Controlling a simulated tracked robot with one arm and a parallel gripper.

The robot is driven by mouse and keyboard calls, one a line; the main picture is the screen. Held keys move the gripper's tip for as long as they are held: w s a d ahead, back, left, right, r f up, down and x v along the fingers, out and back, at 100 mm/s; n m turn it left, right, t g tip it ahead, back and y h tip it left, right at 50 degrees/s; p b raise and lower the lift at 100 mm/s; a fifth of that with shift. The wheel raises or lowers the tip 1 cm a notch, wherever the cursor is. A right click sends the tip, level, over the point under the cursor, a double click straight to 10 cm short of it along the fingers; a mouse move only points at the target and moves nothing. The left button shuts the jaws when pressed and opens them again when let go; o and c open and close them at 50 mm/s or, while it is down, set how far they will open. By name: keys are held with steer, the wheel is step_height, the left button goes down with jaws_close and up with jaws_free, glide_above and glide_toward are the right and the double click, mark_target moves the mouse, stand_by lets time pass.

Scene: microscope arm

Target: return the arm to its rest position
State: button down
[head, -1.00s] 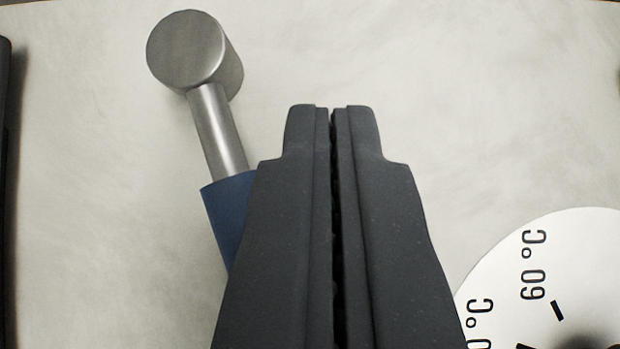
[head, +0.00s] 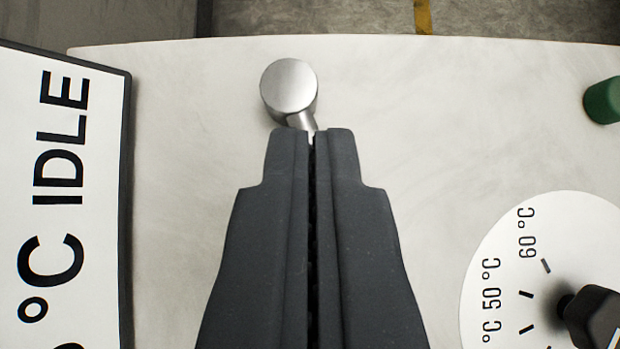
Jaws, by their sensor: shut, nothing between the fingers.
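My gripper (head: 312,140) is in the middle of the head view, with its two dark fingers shut together and nothing between them. A metal piece with a round silver head (head: 289,86) and a thin neck shows just beyond the fingertips. The rest of that piece is hidden behind my fingers. I cannot tell whether the fingers touch it.
A display panel (head: 105,215) reading "°C IDLE" stands at the left. A white temperature dial (head: 500,250) with a black knob (head: 592,315) is at the lower right. A green object (head: 603,101) is at the right edge. The pale tabletop (head: 440,130) between is mostly clear.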

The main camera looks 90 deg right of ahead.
steer(key=w+a+r+n+t+y, duration=0.1)
steer(key=a+r+n+t+y, duration=0.25)
steer(key=r, duration=0.75)
steer(key=w+a+r+n+t, duration=0.2)
steer(key=a+r+n+t, duration=0.15)
steer(key=a+r, duration=0.55)
steer(key=s+a+r+n+t+y, duration=0.1)
steer(key=s+a+r+n+t, duration=0.2)
steer(key=r, duration=0.5)
steer(key=s+a+r+n+y, duration=0.1)
steer(key=s+a+r+n, duration=0.1)
steer(key=s+a+r, duration=0.45)
steer(key=s+a+r+n+t+y, duration=0.1)
steer(key=s+a+r, duration=0.1)
steer(key=s+r, duration=0.2)
steer(key=s+a+r+n+t+y+b, duration=0.1)
steer(key=s+r, duration=0.4)
steer(key=s, duration=0.6)
steer(key=s+a+r+n+t+y, duration=0.1)
steer(key=s+a+r+n+t, duration=0.2)
steer(key=s, duration=0.4)
steer(key=shift+s+a+r, duration=0.3)
steer(key=shift+a+r, duration=0.4)
steer(key=shift+d, duration=0.1)
